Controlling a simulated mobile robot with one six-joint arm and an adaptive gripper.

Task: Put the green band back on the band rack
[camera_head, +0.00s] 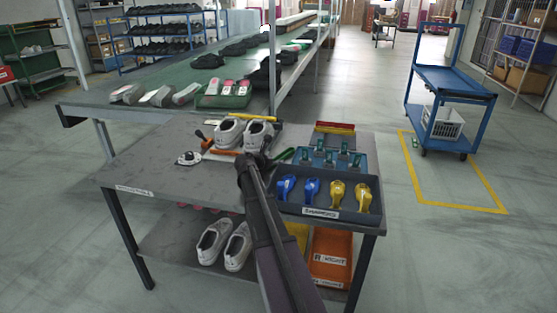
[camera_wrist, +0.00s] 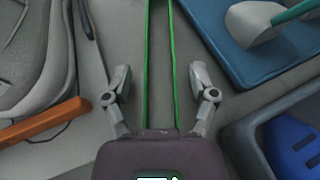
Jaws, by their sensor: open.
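The green band (camera_wrist: 147,62) lies on the grey table top as a long narrow loop, running away from me between my fingers in the wrist view. It shows in the head view (camera_head: 286,154) as a green strip just right of the shoes. My gripper (camera_wrist: 160,78) is open, one finger on each side of the band, with no contact visible. In the head view my gripper (camera_head: 256,161) is mostly hidden by my arm. A red and yellow strip pair (camera_head: 335,128) at the table's back right may be the band rack; I cannot tell.
A pair of white shoes (camera_head: 244,134) stands left of the band, with an orange strip (camera_wrist: 42,123) beside them. A blue mat (camera_wrist: 240,65) with green-handled tools lies to the right. A dark tray (camera_head: 330,208) holds blue and yellow tools. The table's left is mostly clear.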

